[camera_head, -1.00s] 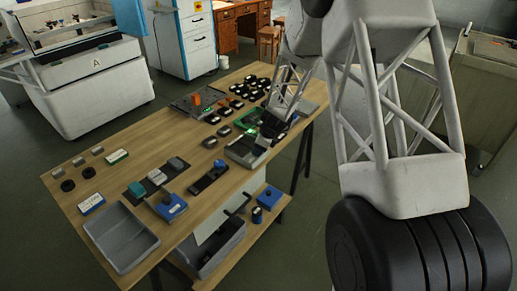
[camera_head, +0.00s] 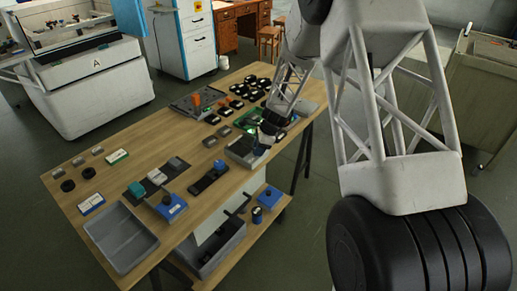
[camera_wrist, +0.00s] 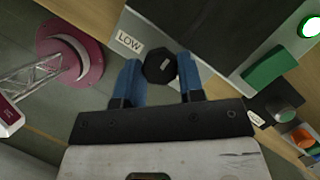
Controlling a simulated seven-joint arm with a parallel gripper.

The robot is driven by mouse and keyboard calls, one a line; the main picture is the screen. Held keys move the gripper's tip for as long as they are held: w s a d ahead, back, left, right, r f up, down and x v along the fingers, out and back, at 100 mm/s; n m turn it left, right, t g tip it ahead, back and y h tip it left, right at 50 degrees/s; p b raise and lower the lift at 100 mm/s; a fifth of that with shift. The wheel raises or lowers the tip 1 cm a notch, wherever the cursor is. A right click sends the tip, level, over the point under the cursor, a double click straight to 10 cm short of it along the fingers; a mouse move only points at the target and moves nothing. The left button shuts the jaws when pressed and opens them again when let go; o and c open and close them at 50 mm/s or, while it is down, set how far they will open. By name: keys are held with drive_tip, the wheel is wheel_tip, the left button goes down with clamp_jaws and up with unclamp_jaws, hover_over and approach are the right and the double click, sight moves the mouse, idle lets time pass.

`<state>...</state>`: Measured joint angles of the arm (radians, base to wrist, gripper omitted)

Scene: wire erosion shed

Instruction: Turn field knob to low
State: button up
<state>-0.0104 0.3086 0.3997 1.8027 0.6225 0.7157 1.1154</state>
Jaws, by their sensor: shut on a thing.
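The field knob (camera_wrist: 160,67) is a dark, many-sided knob with a small pale mark on top, in the upper middle of the wrist view. A white LOW label (camera_wrist: 129,41) lies just up and left of it. My gripper (camera_wrist: 158,72) has its two blue fingers on either side of the knob and is shut on it. I cannot tell exactly where the knob's mark points. In the head view my gripper (camera_head: 265,139) is low over the table's right part, at the grey device (camera_head: 238,154); the knob is hidden there.
The wooden table (camera_head: 125,175) holds several dark small parts behind my gripper and a grey bin (camera_head: 120,238) at the front left. In the wrist view, a lit green lamp (camera_wrist: 309,26) and a green block (camera_wrist: 270,68) are to the right of the knob.

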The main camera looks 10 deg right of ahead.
drive_tip(key=n+g, duration=0.1)
drive_tip(key=n, duration=0.2)
drive_tip(key=n+g, duration=0.1)
drive_tip(key=n, duration=0.2)
drive_tip(key=shift+w+h, duration=0.2)
drive_tip(key=shift+h, duration=0.2)
drive_tip(key=shift+n, duration=0.3)
drive_tip(key=o, duration=0.9)
